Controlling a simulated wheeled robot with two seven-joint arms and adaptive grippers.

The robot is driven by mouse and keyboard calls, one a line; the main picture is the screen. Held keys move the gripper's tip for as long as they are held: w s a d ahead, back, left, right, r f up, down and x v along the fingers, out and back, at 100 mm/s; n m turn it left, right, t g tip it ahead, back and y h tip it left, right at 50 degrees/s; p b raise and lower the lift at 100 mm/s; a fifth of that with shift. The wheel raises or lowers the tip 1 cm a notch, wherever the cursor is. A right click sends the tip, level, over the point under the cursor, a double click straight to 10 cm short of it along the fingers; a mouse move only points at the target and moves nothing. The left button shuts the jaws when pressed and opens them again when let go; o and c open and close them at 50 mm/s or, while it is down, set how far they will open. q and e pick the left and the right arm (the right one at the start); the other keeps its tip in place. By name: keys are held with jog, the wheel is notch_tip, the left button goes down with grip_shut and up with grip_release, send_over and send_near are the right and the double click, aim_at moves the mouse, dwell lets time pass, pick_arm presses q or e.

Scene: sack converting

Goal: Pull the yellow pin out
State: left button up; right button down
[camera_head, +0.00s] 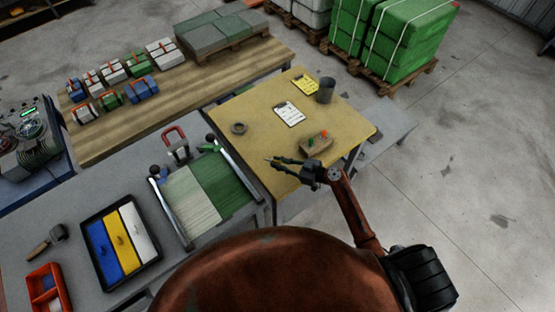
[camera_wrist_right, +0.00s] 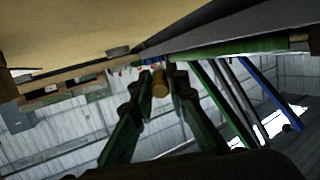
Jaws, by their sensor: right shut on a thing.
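My right gripper (camera_head: 272,161) reaches in from the right over the yellow-topped table (camera_head: 240,108), near its front edge. In the right wrist view its fingers (camera_wrist_right: 160,82) are closed on a small yellow-brown cylinder, the yellow pin (camera_wrist_right: 160,88). In the head view only a tiny light tip shows at the fingertips. A tan block (camera_head: 315,146) with a green pin (camera_head: 310,142) and a red pin (camera_head: 323,134) sits on the table just beyond the gripper. The pin looks apart from the block. My left gripper is out of view.
A grey cup (camera_head: 326,90), a clipboard (camera_head: 289,114), a yellow sheet (camera_head: 305,84) and a tape roll (camera_head: 239,128) lie on the yellow table. A grey bench with a green striped sheet (camera_head: 208,190) and a black tray (camera_head: 92,285) stands left. The table's middle is clear.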

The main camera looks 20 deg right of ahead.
aim_at(280, 172)
jog(key=f, duration=0.1)
jog(key=f+b, duration=0.1)
jog(key=f, duration=0.1)
jog(key=shift+d, duration=0.3)
jog(key=shift+f, duration=0.3)
jog(key=shift+f+b, duration=0.55)
jog(key=shift+f, duration=0.15)
jog(key=c, duration=2.2)
grip_release()
jog(key=o, duration=0.4)
jog(key=shift+s, duration=0.1)
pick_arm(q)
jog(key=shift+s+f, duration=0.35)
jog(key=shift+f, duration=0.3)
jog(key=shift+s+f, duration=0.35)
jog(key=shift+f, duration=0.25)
pick_arm(e)
jog(key=v, duration=1.2)
